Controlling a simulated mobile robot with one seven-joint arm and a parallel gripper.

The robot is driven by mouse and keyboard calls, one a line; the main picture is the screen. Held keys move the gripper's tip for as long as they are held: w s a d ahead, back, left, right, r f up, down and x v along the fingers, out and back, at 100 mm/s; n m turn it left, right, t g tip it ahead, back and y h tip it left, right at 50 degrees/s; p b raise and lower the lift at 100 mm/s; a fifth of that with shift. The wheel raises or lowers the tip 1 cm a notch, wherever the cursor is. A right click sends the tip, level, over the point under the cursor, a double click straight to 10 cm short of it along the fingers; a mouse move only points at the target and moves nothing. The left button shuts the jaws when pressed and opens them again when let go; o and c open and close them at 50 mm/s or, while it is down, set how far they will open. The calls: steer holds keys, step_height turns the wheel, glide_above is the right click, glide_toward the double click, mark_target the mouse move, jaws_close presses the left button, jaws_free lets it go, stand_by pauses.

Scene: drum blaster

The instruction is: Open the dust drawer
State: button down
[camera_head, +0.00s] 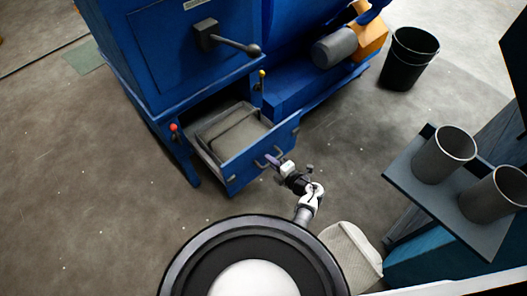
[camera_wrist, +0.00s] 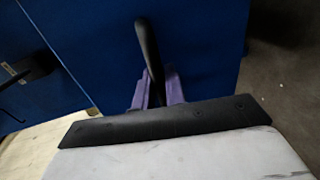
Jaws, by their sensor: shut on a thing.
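The dust drawer (camera_head: 262,159) is a blue-fronted drawer low in the blue machine, and it stands pulled out. Its grey inside shows in the head view. A U-shaped handle (camera_head: 268,162) is on its front. My gripper (camera_head: 276,163) is at this handle, shut on it. In the wrist view the dark handle bar (camera_wrist: 149,55) runs down between my purple fingers (camera_wrist: 156,90), against the blue drawer front (camera_wrist: 205,50).
A red-knobbed lever (camera_head: 174,127) and a yellow-knobbed lever (camera_head: 262,74) flank the drawer opening. A black bin (camera_head: 408,60) stands at the back right. A shelf (camera_head: 410,185) with two grey cups (camera_head: 443,155) is at the right. Floor is clear to the left.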

steer(key=f+v, duration=0.1)
steer(key=v, duration=0.6)
steer(key=shift+s+d+f+p, duration=0.25)
steer(key=shift+s+d+p, duration=0.15)
steer(key=shift+s, duration=0.1)
steer(key=c, duration=1.5)
jaws_free()
steer(key=b+v, duration=0.2)
steer(key=v, duration=1.1)
steer(key=shift+s+d+r, duration=0.1)
steer(key=shift+s+d, duration=0.1)
steer(key=shift+s, duration=0.15)
